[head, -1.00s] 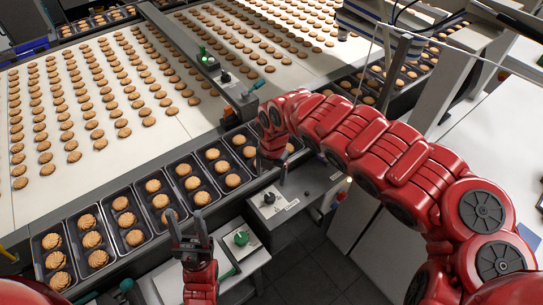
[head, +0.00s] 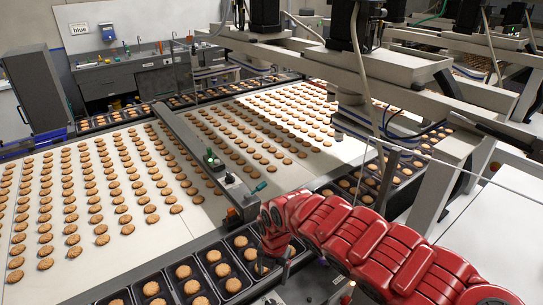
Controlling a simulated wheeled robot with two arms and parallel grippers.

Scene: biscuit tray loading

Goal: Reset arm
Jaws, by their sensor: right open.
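My right arm comes in from the lower right, and its right gripper (head: 274,268) points down over the near row of trays. It is open, with no biscuit visible between its fingers; the arm partly hides what lies behind it. Black trays (head: 207,270) with round golden biscuits (head: 183,271) run along the near edge of the white conveyor belt (head: 215,207). My left gripper is out of view.
Rows of biscuits cover the belt, split by a grey rail (head: 188,143) with a green button. A white overhead frame (head: 400,65) stands at the upper right. A sink counter (head: 130,75) lies at the back left.

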